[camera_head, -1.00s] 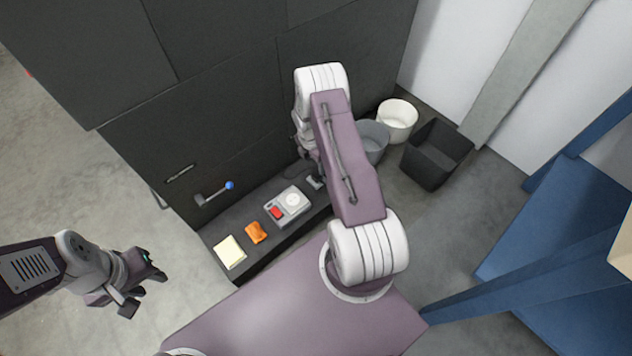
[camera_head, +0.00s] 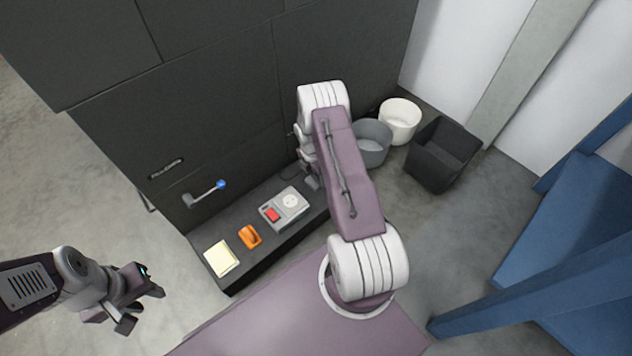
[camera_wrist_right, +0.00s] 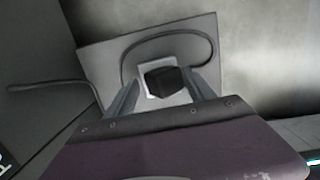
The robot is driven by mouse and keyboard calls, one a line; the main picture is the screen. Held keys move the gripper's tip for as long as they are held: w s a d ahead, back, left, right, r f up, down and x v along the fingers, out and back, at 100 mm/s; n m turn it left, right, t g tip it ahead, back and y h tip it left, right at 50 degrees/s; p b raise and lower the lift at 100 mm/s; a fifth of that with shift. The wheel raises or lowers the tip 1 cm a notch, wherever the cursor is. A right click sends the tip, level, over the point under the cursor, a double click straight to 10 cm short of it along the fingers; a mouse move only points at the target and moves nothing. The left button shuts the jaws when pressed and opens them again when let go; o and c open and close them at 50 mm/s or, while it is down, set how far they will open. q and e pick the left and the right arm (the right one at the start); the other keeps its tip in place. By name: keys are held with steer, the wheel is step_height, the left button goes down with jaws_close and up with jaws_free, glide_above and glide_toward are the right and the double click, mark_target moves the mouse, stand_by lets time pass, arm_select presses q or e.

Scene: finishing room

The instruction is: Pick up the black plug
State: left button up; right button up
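The black plug (camera_wrist_right: 165,82) sits on a pale square plate (camera_wrist_right: 146,84) in the right wrist view, with a dark cable (camera_wrist_right: 170,33) looping behind it. My right gripper (camera_wrist_right: 160,76) has its two fingers apart, one on each side of the plug. A gap shows at the left finger; I cannot tell whether the right finger touches. In the head view my right gripper (camera_head: 312,182) is low over the dark ledge, mostly hidden by my arm, and the plug cannot be made out. My left gripper (camera_head: 145,305) is open and empty, left of the ledge.
On the ledge (camera_head: 237,279) lie a grey box with a red switch and round white socket (camera_head: 284,207), an orange object (camera_head: 250,237) and a yellow pad (camera_head: 221,258). A blue-tipped lever (camera_head: 221,184) juts from the dark cabinet. Grey (camera_head: 371,143), white (camera_head: 400,120) and black (camera_head: 441,154) bins stand right.

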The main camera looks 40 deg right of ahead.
steer(key=shift+r, duration=0.15)
steer(key=c, duration=1.1)
